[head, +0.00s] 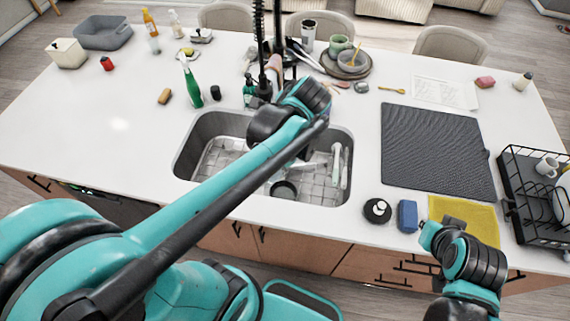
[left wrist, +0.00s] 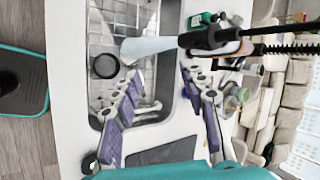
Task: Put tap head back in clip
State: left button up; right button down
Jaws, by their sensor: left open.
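The tap has a black spring hose (head: 261,45) and stands behind the sink (head: 187,148). In the left wrist view its black tap head (left wrist: 203,40) lies sideways across the picture, with the spring hose (left wrist: 290,49) running right. A pale cone (left wrist: 150,48), looking like running water, leaves it toward the sink. The clip cannot be clearly told apart from the dark tap parts. My left gripper (left wrist: 160,78) is open and empty, its fingertips short of the tap head. In the head view my left arm hides most of it. My right gripper (head: 440,230) is above a yellow cloth (head: 470,222).
A dark round thing (head: 284,189) sits in the sink. A green spray bottle (head: 191,84) and a soap bottle (head: 249,90) stand behind it. A drying mat (head: 435,150), blue sponge (head: 407,216) and dish rack (head: 520,190) are to the right. The left counter is largely clear.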

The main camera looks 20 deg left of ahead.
pick_arm(q)
jog(key=s+d+f+n+t+h, duration=0.2)
jog(key=s+d+n+h, duration=0.3)
jog(key=s+d+n, duration=0.3)
jog(key=s+f+n, duration=0.1)
jog(key=s+n, duration=0.1)
jog(key=s, duration=0.1)
jog(key=shift+s+f+n+h, duration=0.15)
jog(key=shift+s+n+h, duration=0.15)
jog(key=shift+s+n, duration=0.1)
notch_tip(320, 180, down, 22)
jog(key=b, duration=2.2)
